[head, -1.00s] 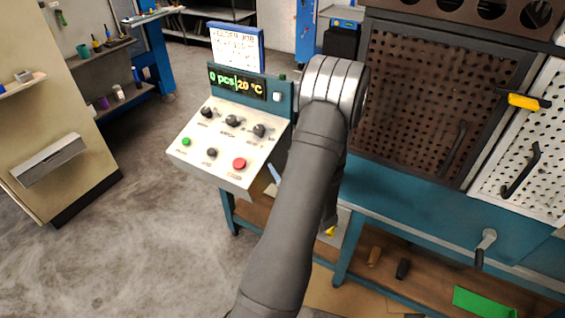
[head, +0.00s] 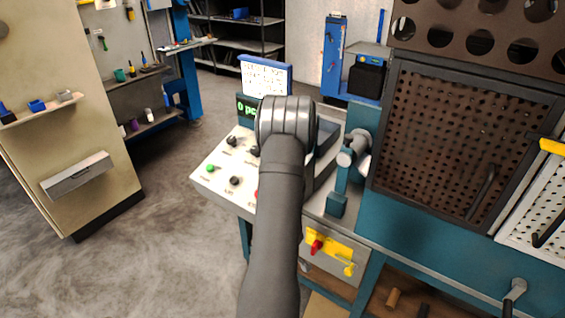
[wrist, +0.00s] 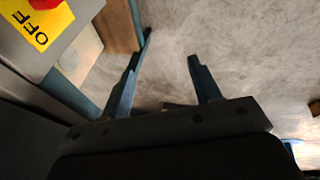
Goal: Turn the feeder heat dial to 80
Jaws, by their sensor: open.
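The control panel (head: 216,186) is a light sloped box with black knobs, a green button (head: 210,168) and a red button mostly hidden behind my arm. Two black dials (head: 232,141) show at its upper part, one partly covered by my arm; their labels are too small to read. The dark display (head: 246,108) above is partly covered, showing "0 pc". My gripper (wrist: 170,72) shows in the wrist view with its two fingers apart and nothing between them, over grey floor. The head view hides it behind my arm.
A yellow plate (head: 330,250) with a red switch is on the bench front; in the wrist view a yellow "OFF" label (wrist: 38,25) lies at upper left. A teal bracket with a grey cylinder (head: 350,155) stands right of my arm. Open floor lies left.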

